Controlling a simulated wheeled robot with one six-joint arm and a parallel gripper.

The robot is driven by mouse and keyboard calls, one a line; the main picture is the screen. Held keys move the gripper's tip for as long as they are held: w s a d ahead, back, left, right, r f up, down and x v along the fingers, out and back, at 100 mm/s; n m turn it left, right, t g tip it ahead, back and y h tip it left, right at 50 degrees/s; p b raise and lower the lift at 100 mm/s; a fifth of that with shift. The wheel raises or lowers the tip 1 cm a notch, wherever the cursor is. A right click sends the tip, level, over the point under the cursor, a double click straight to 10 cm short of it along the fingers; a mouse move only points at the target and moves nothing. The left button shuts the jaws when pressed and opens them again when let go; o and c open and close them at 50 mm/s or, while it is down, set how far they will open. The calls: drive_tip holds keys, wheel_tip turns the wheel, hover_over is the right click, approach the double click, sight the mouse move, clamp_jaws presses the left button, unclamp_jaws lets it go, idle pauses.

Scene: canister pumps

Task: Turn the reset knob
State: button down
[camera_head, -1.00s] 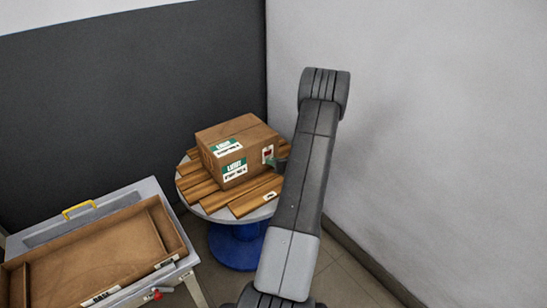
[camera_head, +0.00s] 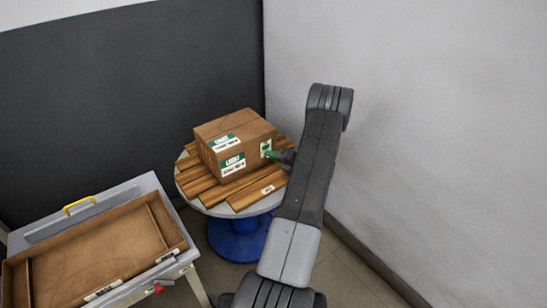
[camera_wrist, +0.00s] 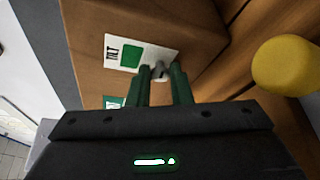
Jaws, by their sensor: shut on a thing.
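The reset knob (camera_wrist: 159,72) is a small grey knob on the side of a brown cardboard-coloured box (camera_head: 232,137); it shows in the wrist view between my green fingertips. My gripper (camera_wrist: 161,76) is shut on the knob. In the head view my gripper (camera_head: 275,155) reaches the box's right side from the right, and the knob cannot be made out there. Beside the knob is a white label with a green square (camera_wrist: 131,55); it also shows in the head view as a small green patch (camera_head: 265,147).
The box stands on wooden planks (camera_head: 250,195) on a round table with a blue base (camera_head: 238,240). A yellow round thing (camera_wrist: 286,65) is close on the right in the wrist view. A bench with a brown tray (camera_head: 100,252) stands at left; a wall is at right.

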drive_tip(key=shift+m, duration=0.5)
drive_tip(key=c, duration=1.3)
unclamp_jaws()
drive_tip(key=shift+y, duration=0.3)
drive_tip(key=shift+d, duration=0.15)
drive_tip(key=v, duration=1.3)
drive_tip(key=shift+s+d+p, duration=0.2)
drive_tip(key=shift+d+p, duration=0.05)
drive_tip(key=shift+p, duration=0.1)
drive_tip(key=shift+a, duration=0.1)
